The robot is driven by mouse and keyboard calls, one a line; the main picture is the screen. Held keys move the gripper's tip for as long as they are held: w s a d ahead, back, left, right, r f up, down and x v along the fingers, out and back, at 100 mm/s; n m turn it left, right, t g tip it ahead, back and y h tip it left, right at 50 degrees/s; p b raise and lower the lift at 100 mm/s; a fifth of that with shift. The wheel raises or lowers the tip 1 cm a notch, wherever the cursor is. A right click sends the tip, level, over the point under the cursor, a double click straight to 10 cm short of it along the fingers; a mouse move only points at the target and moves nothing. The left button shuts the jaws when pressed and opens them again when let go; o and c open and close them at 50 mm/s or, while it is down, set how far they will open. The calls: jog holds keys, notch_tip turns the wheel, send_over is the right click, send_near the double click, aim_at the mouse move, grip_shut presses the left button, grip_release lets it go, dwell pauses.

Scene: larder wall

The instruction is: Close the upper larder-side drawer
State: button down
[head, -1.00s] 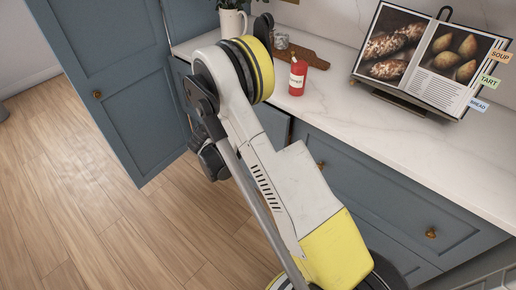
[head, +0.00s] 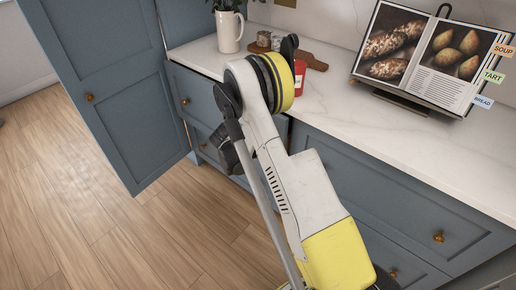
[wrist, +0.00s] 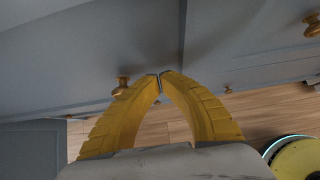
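The upper larder-side drawer (head: 197,92) is a blue-grey front with a brass knob, beside the larder door under the worktop. In the head view its front looks about flush with the cabinet, though my arm hides its right part and I cannot tell if a small gap remains. My gripper (head: 228,158) is low in front of the larder-side drawers, its fingers mostly hidden there. In the wrist view my gripper (wrist: 160,75) has its yellow fingertips together with nothing between them. A brass knob (wrist: 122,85) shows just left of the fingertips on a grey-blue front; whether they touch that front is unclear.
The tall larder door (head: 110,95) stands open at left. The worktop (head: 350,120) holds a white jug (head: 229,32), a red bottle (head: 299,78) and a cookbook on a stand (head: 430,60). Another drawer (head: 400,205) is at right. Wooden floor (head: 130,240) is clear at lower left.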

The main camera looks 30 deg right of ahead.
jog(key=shift+d, duration=0.1)
jog(key=d, duration=0.1)
jog(key=w+d, duration=0.1)
jog(key=d, duration=0.1)
jog(key=w+d, duration=0.1)
jog(key=d, duration=0.1)
jog(key=shift+d, duration=0.1)
